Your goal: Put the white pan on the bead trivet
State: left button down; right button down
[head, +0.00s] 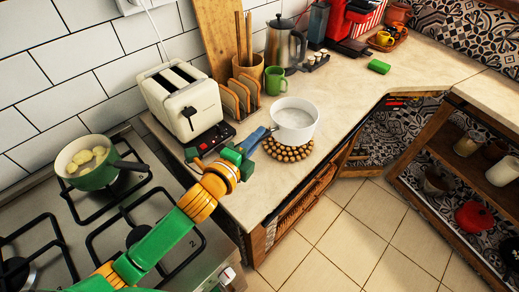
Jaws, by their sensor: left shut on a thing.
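The white pan (296,122) is upright over the bead trivet (286,153), a round mat of brown wooden beads on the counter. The trivet's front beads show below the pan; its back is hidden. I cannot tell whether the pan's base touches the beads or hangs just above them. The pan's blue handle (254,137) points left and toward me. My left gripper (242,154) is shut on the handle. My right gripper is not in view.
A cream toaster (182,100), toast rack (238,97), green mug (275,80) and steel pot (284,45) stand behind. A green pot (88,162) is on the stove (110,225) at left. Counter (350,95) right of the pan is clear.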

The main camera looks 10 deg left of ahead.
pick_arm(q)
jog(key=w+f, duration=0.1)
jog(key=f, duration=0.1)
jog(key=w+f, duration=0.1)
jog(key=f, duration=0.3)
jog(key=shift+w+a, duration=0.15)
jog(key=shift+w, duration=0.25)
jog(key=shift+f+b, duration=0.25)
jog(key=shift+b, duration=0.05)
jog(key=c, duration=0.8)
grip_release()
jog(key=shift+s, duration=0.15)
jog(key=shift+r, duration=0.1)
jog(key=v, duration=1.2)
jog(key=shift+a, duration=0.1)
